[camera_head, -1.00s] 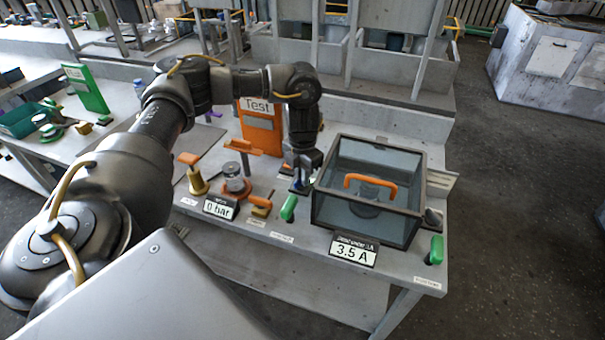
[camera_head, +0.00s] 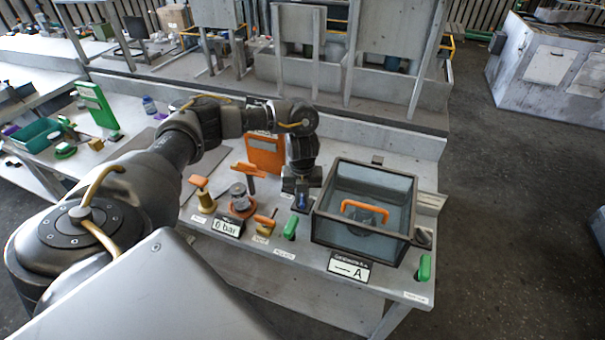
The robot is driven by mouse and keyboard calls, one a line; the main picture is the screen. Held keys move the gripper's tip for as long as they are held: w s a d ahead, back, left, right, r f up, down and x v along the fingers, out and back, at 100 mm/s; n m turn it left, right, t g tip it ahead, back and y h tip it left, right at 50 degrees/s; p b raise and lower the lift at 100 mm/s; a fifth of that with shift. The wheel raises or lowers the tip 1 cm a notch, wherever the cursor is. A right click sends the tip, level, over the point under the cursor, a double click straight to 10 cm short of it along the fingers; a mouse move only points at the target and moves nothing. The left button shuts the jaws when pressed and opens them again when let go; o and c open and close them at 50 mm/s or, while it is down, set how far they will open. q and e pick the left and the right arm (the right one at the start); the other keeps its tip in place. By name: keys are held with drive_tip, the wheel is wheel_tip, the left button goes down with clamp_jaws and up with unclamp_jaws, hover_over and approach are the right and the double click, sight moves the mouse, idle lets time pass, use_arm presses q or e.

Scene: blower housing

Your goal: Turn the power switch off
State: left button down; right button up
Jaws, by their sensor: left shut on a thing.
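My left gripper (camera_head: 301,199) points down at the bench, just left of the glass-walled box. It is shut on a small blue part (camera_head: 302,201), which looks like the knob of the power switch; the fingers and wrist hide most of it, and I cannot read which way it is turned. The current display (camera_head: 349,267) in front of the box shows a dash and "A". My right gripper is not in view.
The glass-walled box (camera_head: 322,228) with an orange handle (camera_head: 365,211) stands close on the right. Green handles (camera_head: 291,227) (camera_head: 424,268) stand along the front edge. Orange-topped valves, a pressure display (camera_head: 228,226) and an orange panel (camera_head: 265,156) are left of the gripper.

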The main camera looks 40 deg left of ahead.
sight(302, 197)
use_arm(q)
drive_tip(key=shift+n+p, duration=0.6)
drive_tip(key=shift+n, duration=0.4)
drive_tip(key=shift+a, duration=0.1)
drive_tip(key=c, duration=1.5)
unclamp_jaws()
drive_tip(key=shift+o, duration=0.2)
wheel_tip(302, 197, up, 11)
drive_tip(key=p, duration=0.2)
drive_tip(key=shift+f, duration=0.2)
